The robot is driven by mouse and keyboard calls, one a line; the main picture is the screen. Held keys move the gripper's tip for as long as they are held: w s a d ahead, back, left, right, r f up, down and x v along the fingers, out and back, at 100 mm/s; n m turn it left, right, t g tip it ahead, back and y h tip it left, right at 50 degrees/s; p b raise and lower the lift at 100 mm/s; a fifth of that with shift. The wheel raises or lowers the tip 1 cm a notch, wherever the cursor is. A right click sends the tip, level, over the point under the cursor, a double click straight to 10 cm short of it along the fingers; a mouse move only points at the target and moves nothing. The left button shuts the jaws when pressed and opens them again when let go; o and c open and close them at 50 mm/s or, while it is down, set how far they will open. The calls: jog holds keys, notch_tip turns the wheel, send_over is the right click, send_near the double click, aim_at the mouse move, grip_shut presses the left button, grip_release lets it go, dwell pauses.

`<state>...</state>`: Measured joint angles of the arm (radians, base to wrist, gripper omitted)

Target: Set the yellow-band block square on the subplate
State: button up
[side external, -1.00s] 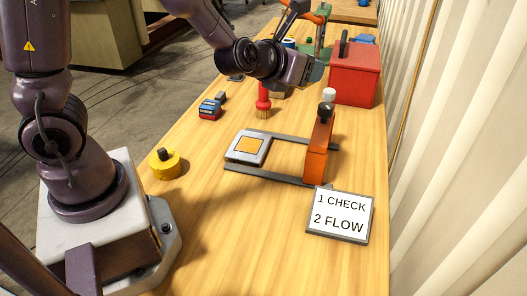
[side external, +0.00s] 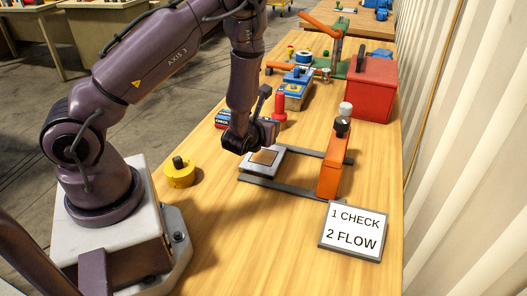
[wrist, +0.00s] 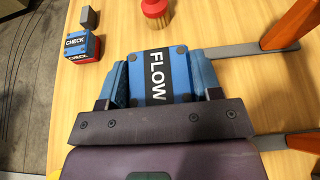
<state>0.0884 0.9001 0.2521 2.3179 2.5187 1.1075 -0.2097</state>
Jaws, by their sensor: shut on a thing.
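My gripper (side external: 251,142) is low over the left end of the clamp frame, beside a grey plate with an orange square (side external: 264,159), which looks like the subplate. In the wrist view my gripper (wrist: 157,88) is shut on a blue block (wrist: 176,66) with a black label reading FLOW. No yellow band shows on the block's visible faces. The block is hidden behind my gripper in the side view, so I cannot tell whether it touches the plate. In the wrist view the plate is covered by the block and gripper.
A CHECK block (wrist: 82,46) in blue and red stands to the left. An orange upright (side external: 331,165) stands at the frame's right end. A yellow knobbed piece (side external: 180,174) and a sign (side external: 354,231) are nearer.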

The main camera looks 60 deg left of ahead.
aim_at(264, 157)
jog(key=shift+f, duration=3.15)
jog(key=shift+f, duration=0.1)
jog(key=o, duration=1.2)
jog(key=shift+f, duration=0.1)
